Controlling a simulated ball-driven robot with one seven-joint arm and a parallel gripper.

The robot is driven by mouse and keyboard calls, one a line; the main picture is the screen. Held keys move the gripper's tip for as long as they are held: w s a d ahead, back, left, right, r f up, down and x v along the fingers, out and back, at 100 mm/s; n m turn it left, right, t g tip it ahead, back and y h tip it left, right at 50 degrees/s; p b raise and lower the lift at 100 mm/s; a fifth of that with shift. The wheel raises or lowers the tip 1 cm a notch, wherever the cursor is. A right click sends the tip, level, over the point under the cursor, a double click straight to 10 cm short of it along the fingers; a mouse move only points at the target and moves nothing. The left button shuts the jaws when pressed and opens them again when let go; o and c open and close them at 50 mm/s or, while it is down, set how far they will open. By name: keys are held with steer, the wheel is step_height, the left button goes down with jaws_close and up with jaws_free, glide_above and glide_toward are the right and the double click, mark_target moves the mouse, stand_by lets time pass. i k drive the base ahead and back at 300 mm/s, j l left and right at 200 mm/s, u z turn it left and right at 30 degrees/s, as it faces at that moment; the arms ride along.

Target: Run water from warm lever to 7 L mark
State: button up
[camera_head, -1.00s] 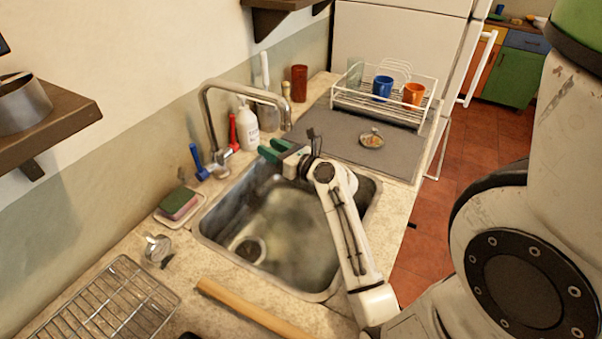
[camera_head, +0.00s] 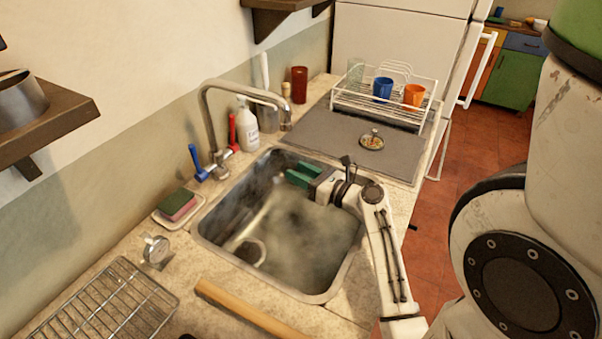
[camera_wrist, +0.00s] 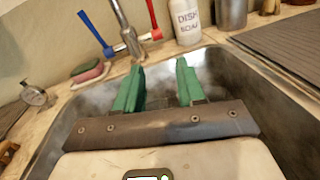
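The tap (camera_head: 212,105) stands at the back left of the sink (camera_head: 222,255), its spout over the basin. It has a red lever (camera_head: 232,130) and a blue lever (camera_head: 196,160), both tilted upward; they also show in the wrist view, red (camera_wrist: 153,20) right of the spout and blue (camera_wrist: 92,30) left. I see no clear stream from the spout. The basin looks cloudy and streaked; I cannot tell the water level, and no litre mark is readable. My gripper (camera_head: 293,175) is over the basin's far right part, its green fingers apart and empty (camera_wrist: 160,65), clear of the levers.
A sponge (camera_head: 177,205) on a dish and a small round dial (camera_head: 157,250) are left of the sink. A wire rack (camera_head: 105,305) and wooden rod (camera_head: 250,312) lie in front. A dish rack (camera_head: 385,105) stands beyond the grey mat (camera_head: 325,135).

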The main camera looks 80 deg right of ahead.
mark_target(235, 148)
steer(key=i+j+z, duration=0.1)
steer(key=z, duration=0.3)
steer(key=i+j+z, duration=0.1)
steer(key=z, duration=0.3)
steer(key=i+j+z, duration=0.1)
steer(key=z, duration=0.3)
steer(key=j, duration=0.1)
